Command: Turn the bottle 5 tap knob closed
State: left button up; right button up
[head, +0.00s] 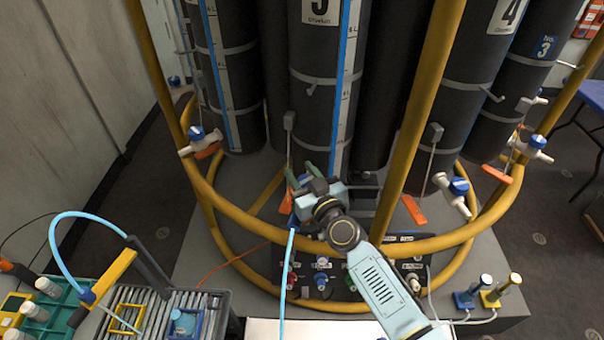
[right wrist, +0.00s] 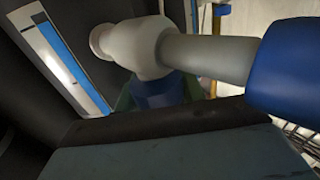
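Bottle 5 (head: 315,95) is the tall dark cylinder at the centre of the head view, with a "5" label and a blue-and-white scale strip. My right gripper (head: 321,162) is at its lower front, its green fingers apart, and it covers most of the tap in the head view. In the right wrist view the grey tap body (right wrist: 140,45) and its pipe cross the top. A blue knob (right wrist: 160,90) is below the body, with green finger parts beside it. I cannot tell if the fingers grip it. My left gripper is not in view.
A yellow rail (head: 235,222) rings the bottles, with a yellow post (head: 424,110) right of my gripper. A blue hose (head: 291,262) hangs beside my right arm. Other blue-knobbed taps (head: 460,187) stand at the sides. A roller tray (head: 165,310) is at the lower left.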

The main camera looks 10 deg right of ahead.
jog(key=shift+c, duration=0.7)
jog(key=m+h+p, duration=0.2)
jog(key=p, duration=0.1)
jog(key=shift+d+r+t+h, duration=0.1)
jog(key=shift+r+t+h, duration=0.1)
jog(key=shift+t+h, duration=0.1)
jog(key=shift+d+f+m+h+p, duration=0.2)
jog(key=shift+m+h+p, duration=0.35)
jog(key=shift+h, duration=0.55)
jog(key=o, duration=0.7)
jog(key=shift+s, duration=0.1)
jog(key=s, duration=1.3)
jog(key=shift+d, duration=0.15)
